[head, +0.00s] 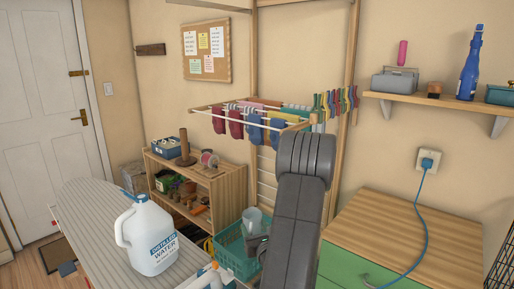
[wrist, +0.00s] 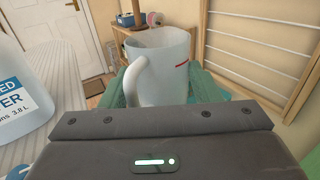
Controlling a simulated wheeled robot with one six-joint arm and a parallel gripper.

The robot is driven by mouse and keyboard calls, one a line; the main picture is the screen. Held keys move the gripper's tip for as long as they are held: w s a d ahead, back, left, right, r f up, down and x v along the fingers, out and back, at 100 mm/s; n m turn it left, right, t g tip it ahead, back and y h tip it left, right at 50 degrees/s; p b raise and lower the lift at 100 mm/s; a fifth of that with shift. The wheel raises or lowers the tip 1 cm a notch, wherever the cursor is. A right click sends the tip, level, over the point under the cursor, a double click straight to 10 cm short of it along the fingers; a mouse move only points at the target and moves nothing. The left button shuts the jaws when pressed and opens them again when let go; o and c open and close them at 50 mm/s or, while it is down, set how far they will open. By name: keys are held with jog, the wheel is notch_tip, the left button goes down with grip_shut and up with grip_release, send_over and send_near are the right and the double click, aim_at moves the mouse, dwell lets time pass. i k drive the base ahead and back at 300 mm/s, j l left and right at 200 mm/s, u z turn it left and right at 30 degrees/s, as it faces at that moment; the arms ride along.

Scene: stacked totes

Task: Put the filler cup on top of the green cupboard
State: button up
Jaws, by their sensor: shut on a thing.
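The filler cup is a whitish, see-through cup with a handle and a small red mark. It fills the middle of the wrist view (wrist: 172,70) and shows in the head view (head: 252,217) above the teal basket. My gripper (head: 258,243) is shut on the cup, which looks upright; its handle faces the wrist camera. The exact finger contact is hidden.
A water jug (head: 151,240) stands on the ironing board (head: 92,205) at the left. The teal basket (head: 232,262) is below my gripper. A blue cable (head: 418,215) runs from the wall socket across the cupboard top. A drying rack (head: 250,118) with socks hangs behind my arm.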

aim_at(399, 246)
jog(key=k+l+z, duration=0.1)
jog(key=k+z, duration=0.15)
jog(key=k, duration=0.4)
jog(key=i+z, duration=0.1)
jog(key=z, duration=0.25)
jog(key=i+z, duration=0.1)
jog(key=z, duration=0.3)
jog(key=j+z, duration=0.15)
jog(key=z, duration=0.2)
jog(key=i+j, duration=0.2)
jog(key=i, duration=0.15)
jog(key=i+j, duration=0.15)
jog(key=i, duration=0.2)
